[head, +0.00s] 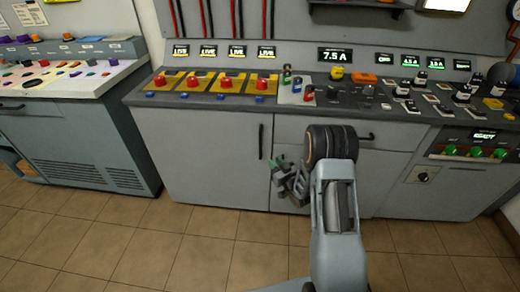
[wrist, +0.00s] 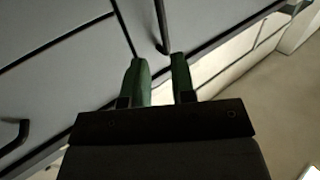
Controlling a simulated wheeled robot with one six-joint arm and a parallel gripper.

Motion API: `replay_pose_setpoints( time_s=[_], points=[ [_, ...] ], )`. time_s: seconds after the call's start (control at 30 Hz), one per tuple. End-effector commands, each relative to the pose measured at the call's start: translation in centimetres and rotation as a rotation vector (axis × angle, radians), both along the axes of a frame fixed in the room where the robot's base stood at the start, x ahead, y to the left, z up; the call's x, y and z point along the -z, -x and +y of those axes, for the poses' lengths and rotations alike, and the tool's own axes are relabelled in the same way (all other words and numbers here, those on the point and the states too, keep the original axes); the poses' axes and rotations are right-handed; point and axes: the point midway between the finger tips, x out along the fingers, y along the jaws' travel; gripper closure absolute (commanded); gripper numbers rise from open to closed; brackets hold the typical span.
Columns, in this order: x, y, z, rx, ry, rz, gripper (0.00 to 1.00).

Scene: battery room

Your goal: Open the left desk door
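The left desk door (head: 205,155) is a flat grey panel and looks closed. Its vertical black handle (head: 262,141) is near the door's right edge. In the wrist view the handle (wrist: 162,27) shows just beyond the fingertips, in line with the gap between them. My gripper (head: 284,168) is low in front of the desk, right of and below the handle. In the wrist view my gripper (wrist: 160,62) has its two green fingers apart with nothing between them. I cannot tell how far the fingertips are from the door surface.
A drawer with a horizontal black handle (head: 368,137) is right of the door; that handle (wrist: 14,136) also shows in the wrist view. The desktop (head: 225,100) carries red buttons and switches. Another console (head: 85,135) stands at the left. Tiled floor (head: 150,235) in front is clear.

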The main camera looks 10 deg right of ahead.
Motion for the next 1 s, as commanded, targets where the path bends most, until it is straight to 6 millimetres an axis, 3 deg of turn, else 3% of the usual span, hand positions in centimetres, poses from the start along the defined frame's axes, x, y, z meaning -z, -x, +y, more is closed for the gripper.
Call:
replay_pose_setpoints(
  time_s=[0.6, 0.8, 1.0],
  points=[
    [0.3, -9.9, 3.0, -0.005, -0.006, -0.010, 0.76],
    [0.3, -11.9, 3.5, -0.004, -0.006, -0.009, 0.76],
    [0.2, -12.7, 3.7, -0.003, -0.007, -0.009, 0.76]
  ],
)
